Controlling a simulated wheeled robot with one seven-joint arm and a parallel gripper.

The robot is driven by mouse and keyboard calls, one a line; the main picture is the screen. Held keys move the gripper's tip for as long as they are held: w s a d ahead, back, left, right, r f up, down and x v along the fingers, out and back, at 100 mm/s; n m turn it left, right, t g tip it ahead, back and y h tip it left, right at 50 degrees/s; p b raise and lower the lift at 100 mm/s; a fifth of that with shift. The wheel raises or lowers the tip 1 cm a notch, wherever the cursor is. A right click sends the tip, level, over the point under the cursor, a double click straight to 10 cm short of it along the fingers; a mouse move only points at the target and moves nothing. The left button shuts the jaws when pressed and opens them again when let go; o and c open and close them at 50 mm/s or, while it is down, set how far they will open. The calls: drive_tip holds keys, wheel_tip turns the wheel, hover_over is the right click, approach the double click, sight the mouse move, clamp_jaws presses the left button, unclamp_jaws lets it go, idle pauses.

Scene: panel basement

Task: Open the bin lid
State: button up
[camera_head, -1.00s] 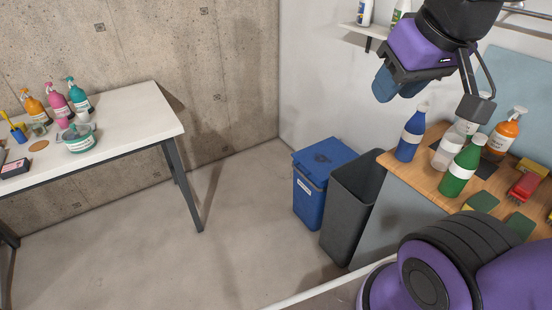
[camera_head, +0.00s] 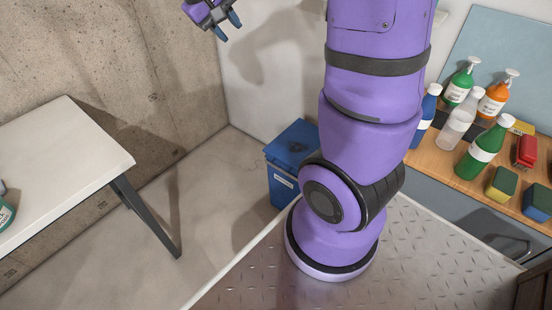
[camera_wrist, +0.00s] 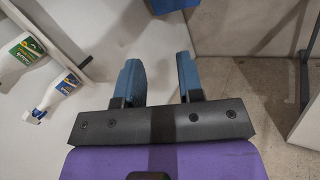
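The blue bin with its blue lid (camera_head: 298,139) stands on the floor by the wall corner in the head view. Its lid is down, and a white label shows on its front. My arm hides part of the bin's right side. My gripper (camera_head: 229,24) is up at the top of the head view, above and left of the bin, well apart from it. In the wrist view my gripper's two blue fingers (camera_wrist: 160,72) stand apart with nothing between them. A blue edge (camera_wrist: 172,4), probably the bin, shows at the top of that view.
The white table (camera_head: 62,150) stands at left. At right, a wooden counter (camera_head: 440,160) holds several bottles and sponges. A shelf (camera_wrist: 88,62) with bottles shows at the wrist view's left. Bare floor (camera_head: 185,195) lies between table and bin. The dark open bin is hidden now.

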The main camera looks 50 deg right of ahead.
drive_tip(key=w+d+f+g+h, duration=0.2)
drive_tip(key=w+d+f+h, duration=0.35)
drive_tip(key=w+f, duration=0.7)
drive_tip(key=w+d+f+h, duration=0.15)
drive_tip(key=d+f, duration=0.25)
drive_tip(key=f, duration=0.6)
drive_tip(key=w+d+f, duration=0.2)
drive_tip(key=d+f, duration=0.1)
drive_tip(key=f, duration=0.7)
drive_tip(key=n+t+h, duration=0.3)
drive_tip(key=t, duration=0.1)
approach(276, 165)
drive_tip(key=shift+t, duration=0.3)
drive_tip(key=d, duration=0.3)
drive_tip(key=d+f, duration=0.1)
drive_tip(key=d, duration=0.2)
drive_tip(key=d+f, duration=0.1)
drive_tip(key=d, duration=0.3)
drive_tip(key=shift+w, duration=0.25)
drive_tip(key=shift+c, duration=0.3)
clamp_jaws()
